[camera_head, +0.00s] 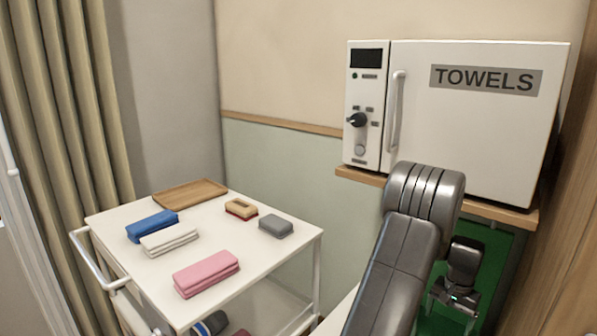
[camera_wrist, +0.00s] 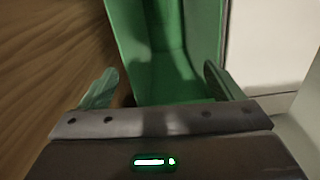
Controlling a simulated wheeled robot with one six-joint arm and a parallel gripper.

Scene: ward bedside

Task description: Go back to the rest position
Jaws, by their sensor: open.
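My gripper (camera_head: 455,297) is low at the right in the head view, in front of a green surface below the towel cabinet and partly behind my arm. In the wrist view my gripper (camera_wrist: 160,85) has its two fingers wide apart with nothing between them. Beyond the fingers is a green, trough-like thing (camera_wrist: 165,45), with its walls running away from me. Whether the fingers touch it I cannot tell.
A white towel cabinet (camera_head: 480,135), door shut, stands on a wooden shelf (camera_head: 358,175) above my gripper. At left, a white trolley (camera_head: 250,262) carries folded cloths and a wooden tray (camera_head: 190,193). A wood surface (camera_wrist: 50,60) is close on the left in the wrist view.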

